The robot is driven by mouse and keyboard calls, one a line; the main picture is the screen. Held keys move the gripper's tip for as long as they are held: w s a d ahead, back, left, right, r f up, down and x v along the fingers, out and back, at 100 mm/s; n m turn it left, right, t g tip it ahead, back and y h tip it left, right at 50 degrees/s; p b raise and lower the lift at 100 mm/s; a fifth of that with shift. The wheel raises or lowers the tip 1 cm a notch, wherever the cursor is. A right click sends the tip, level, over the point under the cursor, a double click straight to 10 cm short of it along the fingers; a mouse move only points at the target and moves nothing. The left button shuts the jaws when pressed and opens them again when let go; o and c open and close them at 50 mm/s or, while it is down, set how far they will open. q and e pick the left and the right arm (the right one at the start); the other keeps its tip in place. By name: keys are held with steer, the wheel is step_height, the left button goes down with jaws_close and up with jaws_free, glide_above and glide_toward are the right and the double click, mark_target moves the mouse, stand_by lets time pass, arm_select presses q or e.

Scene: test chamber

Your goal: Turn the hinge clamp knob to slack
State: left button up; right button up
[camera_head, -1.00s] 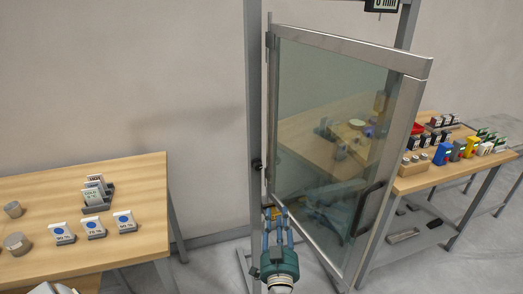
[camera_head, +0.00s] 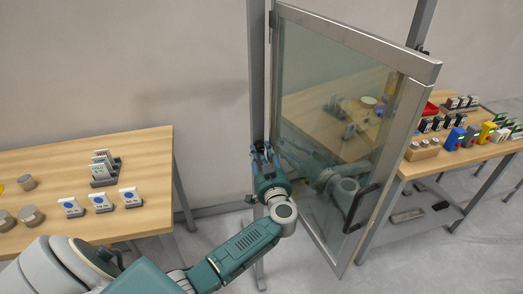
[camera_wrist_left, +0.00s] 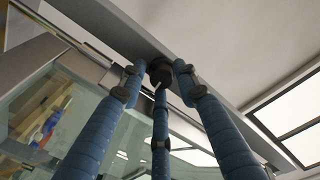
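The hinge clamp knob (camera_wrist_left: 159,70) is a dark round knob with a small pale mark, on the grey door-frame post (camera_head: 257,70). In the left wrist view it sits between the blue fingertips of my left gripper (camera_wrist_left: 160,78). The fingertips are close around it, but I cannot tell whether they press on it. In the head view my left gripper (camera_head: 264,153) reaches the post at the hinge side of the glass door (camera_head: 325,100), and its fingers largely hide the knob. My right gripper is not in view.
The metal-framed door stands ajar, with a dark handle (camera_head: 361,208) at its free edge. A wooden table (camera_head: 100,150) at left holds label cards and round weights. Another table (camera_head: 410,168) at right holds coloured boxes. Grey floor lies between.

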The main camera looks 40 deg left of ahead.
arm_select(q)
steer(key=shift+a, duration=0.2)
steer(key=shift+w, duration=0.1)
jaws_close()
steer(key=shift+d+f+n, duration=0.1)
steer(key=shift+n, duration=3.4)
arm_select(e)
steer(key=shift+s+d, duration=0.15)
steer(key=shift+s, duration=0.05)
arm_select(q)
steer(key=shift+f, duration=0.1)
steer(key=shift+c, duration=0.5)
jaws_free()
steer(key=shift+o, duration=0.5)
